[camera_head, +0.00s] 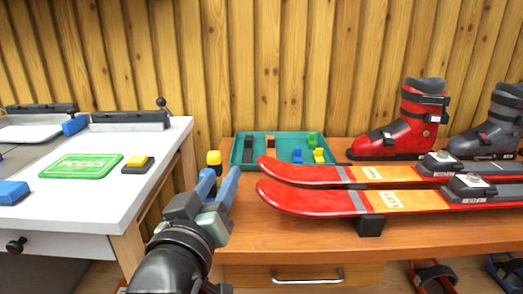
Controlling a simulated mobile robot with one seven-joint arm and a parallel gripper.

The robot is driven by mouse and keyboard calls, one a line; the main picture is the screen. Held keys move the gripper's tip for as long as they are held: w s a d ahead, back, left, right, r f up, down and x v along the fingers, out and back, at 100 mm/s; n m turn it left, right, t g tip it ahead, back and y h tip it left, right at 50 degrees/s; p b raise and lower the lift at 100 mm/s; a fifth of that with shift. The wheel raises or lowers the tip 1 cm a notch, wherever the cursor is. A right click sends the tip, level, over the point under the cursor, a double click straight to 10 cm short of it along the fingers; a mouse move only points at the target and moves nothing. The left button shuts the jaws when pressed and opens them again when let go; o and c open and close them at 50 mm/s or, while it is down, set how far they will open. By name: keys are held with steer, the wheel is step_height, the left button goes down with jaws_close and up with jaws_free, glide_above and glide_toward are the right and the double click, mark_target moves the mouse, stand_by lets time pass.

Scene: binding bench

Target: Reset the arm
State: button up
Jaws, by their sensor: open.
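My gripper (217,182) is in the lower middle of the head view, at the end of my dark arm. Its blue fingers are apart, with nothing seen between them. It is over the left end of the wooden bench (260,245), near the gap beside the white table (150,160). A yellow-topped object (214,158) shows just beyond the fingertips; whether they touch cannot be told.
A teal tray (236,158) with several small coloured pieces stands behind the red skis (300,197), which rest raised on the bench. A red boot (400,128) and a grey boot (492,130) stand behind. The white table holds a green pad (80,165) and a yellow-black block (137,163).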

steer(key=s+d+r+m+t+y, duration=0.1)
steer(key=s+d+r+t, duration=0.15)
steer(key=s+r, duration=0.45)
steer(key=s+d+r+m+t+y+p, duration=0.15)
steer(key=s+r+t, duration=0.25)
steer(key=r, duration=0.7)
steer(key=s+d+r+t, duration=0.3)
steer(key=s+r+t, duration=0.15)
steer(key=r, duration=0.45)
step_height(320, 180, up, 36)
steer(key=g+p, duration=0.1)
steer(key=p, duration=3.5)
steer(key=shift+w+a, duration=0.15)
steer(key=shift+a, duration=0.15)
